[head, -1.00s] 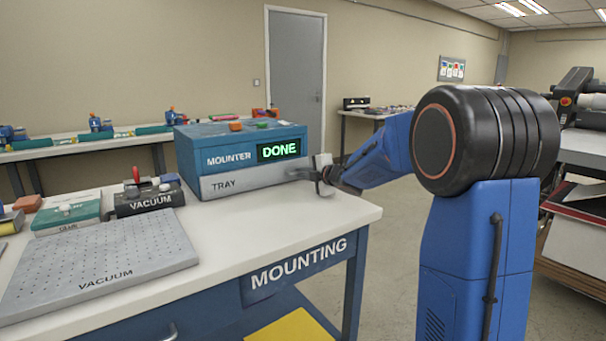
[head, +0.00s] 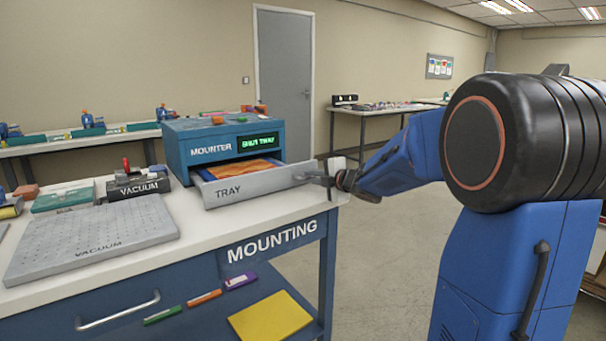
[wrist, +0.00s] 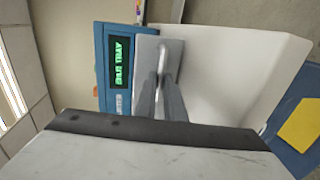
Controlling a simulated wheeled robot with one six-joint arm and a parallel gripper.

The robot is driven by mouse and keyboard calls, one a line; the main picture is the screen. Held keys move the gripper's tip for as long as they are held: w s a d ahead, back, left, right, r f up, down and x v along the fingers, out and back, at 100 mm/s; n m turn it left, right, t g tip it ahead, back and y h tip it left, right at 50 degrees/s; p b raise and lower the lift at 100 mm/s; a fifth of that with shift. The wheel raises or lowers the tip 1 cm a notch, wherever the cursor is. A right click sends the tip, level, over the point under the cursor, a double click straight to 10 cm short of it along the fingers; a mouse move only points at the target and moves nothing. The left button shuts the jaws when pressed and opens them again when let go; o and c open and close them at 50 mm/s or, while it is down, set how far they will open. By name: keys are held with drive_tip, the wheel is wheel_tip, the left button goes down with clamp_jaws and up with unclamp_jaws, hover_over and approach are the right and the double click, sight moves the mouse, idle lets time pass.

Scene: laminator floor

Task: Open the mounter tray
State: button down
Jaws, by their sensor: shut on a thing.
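The blue mounter (head: 222,135) stands on the white bench top, and its green display (head: 258,142) reads "SHUT TRAY". Its grey tray (head: 265,185) is pulled partly out at the front, with an orange and yellow sheet (head: 245,168) lying inside. My gripper (head: 330,180) is at the right end of the tray front and is shut on the tray's handle.
A perforated vacuum plate (head: 95,240) and a black vacuum unit (head: 138,186) lie on the bench left of the tray. A drawer handle (head: 118,310), several coloured markers and a yellow sheet (head: 270,316) are lower down. Open floor (head: 400,240) lies right of the bench.

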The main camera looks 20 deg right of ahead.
drive_tip(key=f+v, duration=0.2)
drive_tip(key=v, duration=0.9)
drive_tip(key=shift+s+f, duration=0.25)
drive_tip(key=shift+s, duration=0.3)
drive_tip(key=shift+d, duration=0.1)
drive_tip(key=c, duration=1.9)
unclamp_jaws()
drive_tip(key=shift+o, duration=0.2)
drive_tip(key=v, duration=1.7)
drive_tip(key=shift+s, duration=0.2)
drive_tip(key=shift+d, duration=0.1)
